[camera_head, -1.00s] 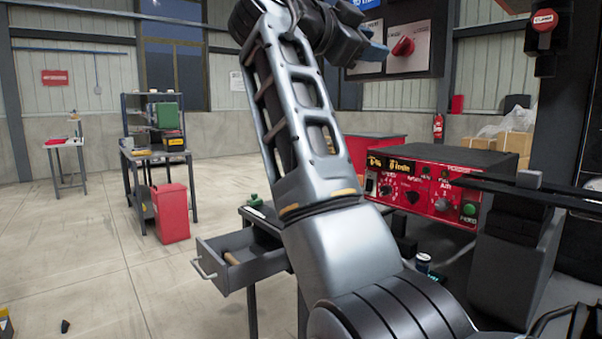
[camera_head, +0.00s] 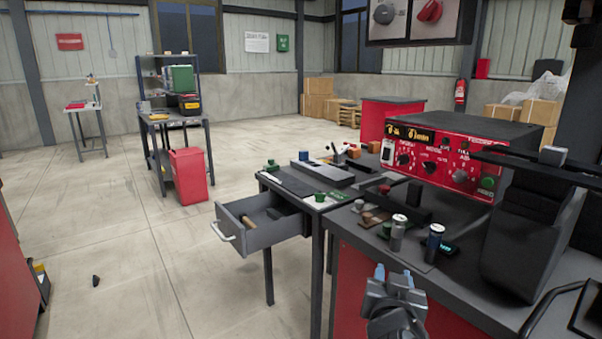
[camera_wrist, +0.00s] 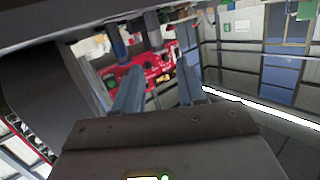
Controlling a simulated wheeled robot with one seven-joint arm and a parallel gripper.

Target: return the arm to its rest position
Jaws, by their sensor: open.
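My gripper (camera_head: 394,279) shows at the bottom of the head view, right of centre, in front of the red-sided bench (camera_head: 345,285). Only its end shows there; the rest of my arm is out of that view. In the wrist view my gripper (camera_wrist: 158,88) has its two blue-grey fingers apart with nothing held between them. The wrist view is strongly tilted, with the red control panel (camera_wrist: 150,72) beyond the fingers.
The red control box (camera_head: 460,155) stands on the bench. A grey drawer (camera_head: 262,222) is pulled out at the left. The floor further left is mostly clear.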

